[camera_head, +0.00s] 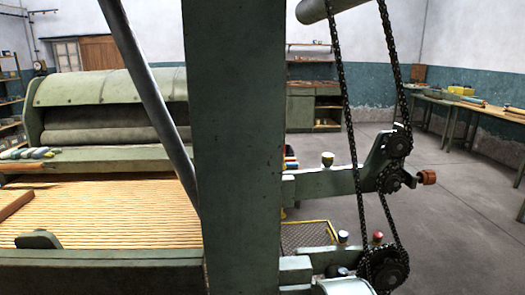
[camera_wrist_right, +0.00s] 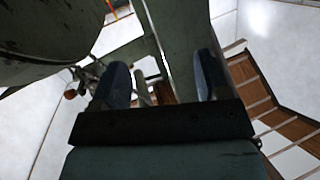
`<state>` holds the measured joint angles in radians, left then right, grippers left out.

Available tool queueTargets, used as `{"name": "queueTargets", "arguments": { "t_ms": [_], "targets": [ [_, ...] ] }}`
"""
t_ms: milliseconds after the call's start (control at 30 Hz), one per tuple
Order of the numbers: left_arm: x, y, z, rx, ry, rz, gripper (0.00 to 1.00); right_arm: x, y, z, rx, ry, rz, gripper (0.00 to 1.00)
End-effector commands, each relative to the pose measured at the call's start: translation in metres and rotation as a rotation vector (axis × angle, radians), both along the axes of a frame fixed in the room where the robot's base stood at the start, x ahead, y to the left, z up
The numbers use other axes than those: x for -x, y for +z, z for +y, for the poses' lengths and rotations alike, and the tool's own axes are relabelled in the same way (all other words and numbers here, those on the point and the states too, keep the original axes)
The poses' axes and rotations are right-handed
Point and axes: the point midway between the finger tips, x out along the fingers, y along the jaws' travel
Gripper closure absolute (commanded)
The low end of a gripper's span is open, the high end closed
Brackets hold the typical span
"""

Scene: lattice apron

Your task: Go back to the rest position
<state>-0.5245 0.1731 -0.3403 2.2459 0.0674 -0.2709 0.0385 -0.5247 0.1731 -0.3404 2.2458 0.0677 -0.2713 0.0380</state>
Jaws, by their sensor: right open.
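My right gripper (camera_wrist_right: 162,78) shows in the right wrist view, its two blue-grey fingers spread apart with nothing held between them. Green machine parts and a pale rod show beyond the fingers, and I cannot tell how far off they are. Neither gripper shows in the head view. The lattice apron (camera_head: 110,215), a bed of pale wooden slats, lies at the left of the head view. A broad green upright (camera_head: 237,150) hides part of the machine.
A chain (camera_head: 347,110) runs over dark sprockets (camera_head: 384,268) at the right of the upright. A green hood (camera_head: 110,88) covers rollers behind the apron. A grey bar (camera_head: 145,85) crosses diagonally. Open floor (camera_head: 450,200) lies right, with workbenches (camera_head: 470,102) along the wall.

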Motion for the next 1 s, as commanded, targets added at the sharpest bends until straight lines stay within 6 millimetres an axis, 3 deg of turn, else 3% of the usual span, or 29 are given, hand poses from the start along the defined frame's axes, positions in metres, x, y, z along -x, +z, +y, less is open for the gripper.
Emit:
{"name": "queueTargets", "arguments": {
  "t_ms": [33,433,700,1000],
  "targets": [
    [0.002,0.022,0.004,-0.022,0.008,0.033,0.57,0.001,0.022,-0.004,0.022,-0.008,0.033,0.31],
    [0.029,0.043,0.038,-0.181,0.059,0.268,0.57,0.028,0.043,-0.038,0.181,-0.06,0.267,0.31],
    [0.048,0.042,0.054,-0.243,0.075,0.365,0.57,0.048,0.043,-0.054,0.242,-0.076,0.365,0.31],
    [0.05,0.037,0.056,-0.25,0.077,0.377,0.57,0.05,0.037,-0.056,0.25,-0.077,0.376,0.31]
  ]
}}
